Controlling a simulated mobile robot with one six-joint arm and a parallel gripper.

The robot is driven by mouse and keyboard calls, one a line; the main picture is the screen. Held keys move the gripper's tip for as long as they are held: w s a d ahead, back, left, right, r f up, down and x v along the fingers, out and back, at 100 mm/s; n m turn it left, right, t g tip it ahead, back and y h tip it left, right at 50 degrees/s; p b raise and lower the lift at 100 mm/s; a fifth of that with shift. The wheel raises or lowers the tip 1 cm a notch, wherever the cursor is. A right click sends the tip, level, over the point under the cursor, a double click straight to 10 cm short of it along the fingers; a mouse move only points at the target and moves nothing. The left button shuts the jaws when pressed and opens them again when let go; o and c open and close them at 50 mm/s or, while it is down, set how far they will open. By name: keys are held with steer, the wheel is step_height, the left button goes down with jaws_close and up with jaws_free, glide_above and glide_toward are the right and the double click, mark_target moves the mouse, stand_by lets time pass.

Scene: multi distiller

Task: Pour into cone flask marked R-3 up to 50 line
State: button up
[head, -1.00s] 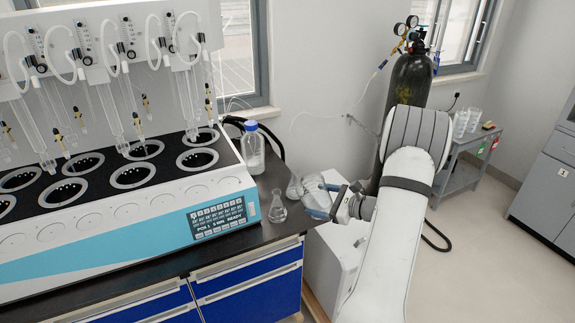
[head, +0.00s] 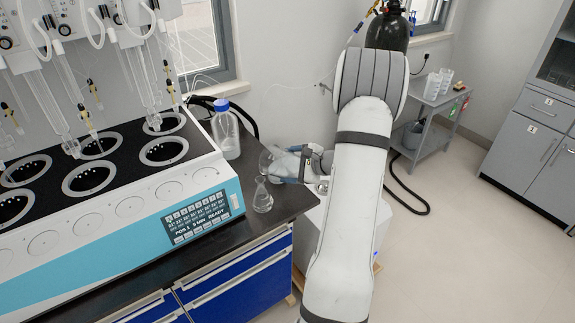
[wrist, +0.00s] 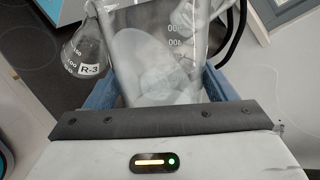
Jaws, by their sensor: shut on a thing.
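The small cone flask (head: 262,196) stands upright on the dark bench top near its right end. In the wrist view the flask (wrist: 84,56) shows its R-3 label and scale marks. My gripper (head: 293,170) is shut on a large clear graduated beaker (head: 276,160), held tilted with its mouth toward the left, just behind and right of the flask. The beaker (wrist: 158,60) fills the space between my blue fingers in the wrist view. Its rim is out of that frame. I cannot tell the liquid level in the flask or see any stream.
A blue-capped bottle (head: 226,135) stands behind the flask, beside the white and blue distiller (head: 150,230) on the left. The bench top (head: 285,205) ends just right of the flask. A gas cylinder (head: 388,30) and grey cart (head: 432,105) stand farther back.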

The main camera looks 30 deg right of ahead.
steer(key=shift+s+n+h+b, duration=0.1)
steer(key=shift+n+h+b, duration=0.2)
steer(key=shift+b, duration=0.1)
stand_by(0.4)
steer(key=shift+r+b, duration=0.3)
steer(key=shift+b, duration=0.1)
steer(key=shift+a+r+n, duration=0.1)
steer(key=shift+r+n, duration=0.15)
steer(key=shift+n, duration=0.05)
steer(key=shift+r+h+b, duration=0.2)
steer(key=shift+h+b, duration=0.3)
steer(key=shift+b, duration=0.25)
steer(key=shift+f+b, duration=0.1)
steer(key=shift+b, duration=0.3)
steer(key=shift+r+b, duration=0.35)
steer(key=shift+b, duration=2.6)
stand_by(1.7)
steer(key=shift+f+g, duration=0.1)
steer(key=shift+g, duration=0.2)
stand_by(0.4)
